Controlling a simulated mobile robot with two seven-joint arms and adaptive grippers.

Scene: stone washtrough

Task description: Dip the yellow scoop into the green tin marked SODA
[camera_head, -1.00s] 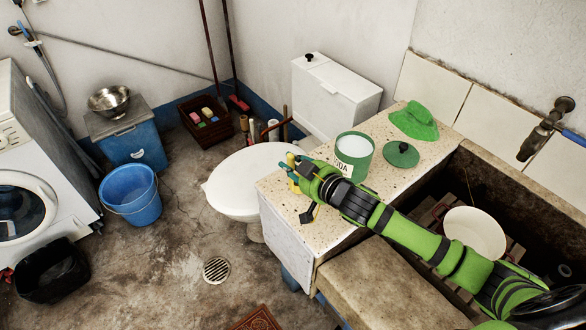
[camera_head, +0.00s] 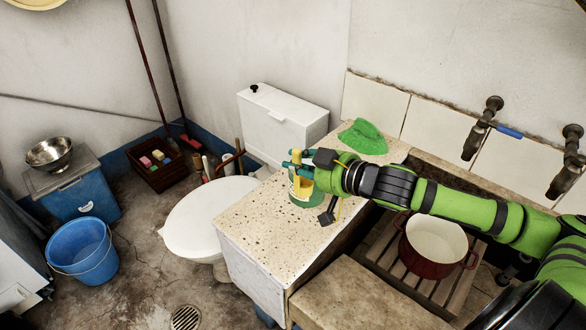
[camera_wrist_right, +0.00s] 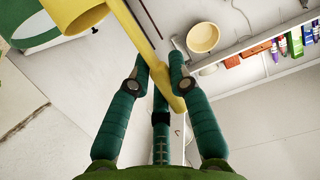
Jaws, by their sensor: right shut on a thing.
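My right gripper (camera_head: 302,163) is shut on the yellow scoop (camera_head: 296,157) at the green tin (camera_head: 300,196) on the speckled counter. The tin is partly hidden by the gripper, and its SODA marking cannot be read now. In the right wrist view, the fingers (camera_wrist_right: 158,72) grip the scoop's handle (camera_wrist_right: 140,40). Its round bowl (camera_wrist_right: 75,14) overlaps the tin's green rim (camera_wrist_right: 38,38) at upper left. I cannot tell whether the bowl is inside the tin or just above it. My left gripper is not in view.
A green cloth (camera_head: 363,137) lies at the counter's back. The speckled counter (camera_head: 262,235) is clear in front of the tin. A red pot (camera_head: 434,245) stands on slats in the trough beneath my right arm. The toilet (camera_head: 205,215) is left of the counter.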

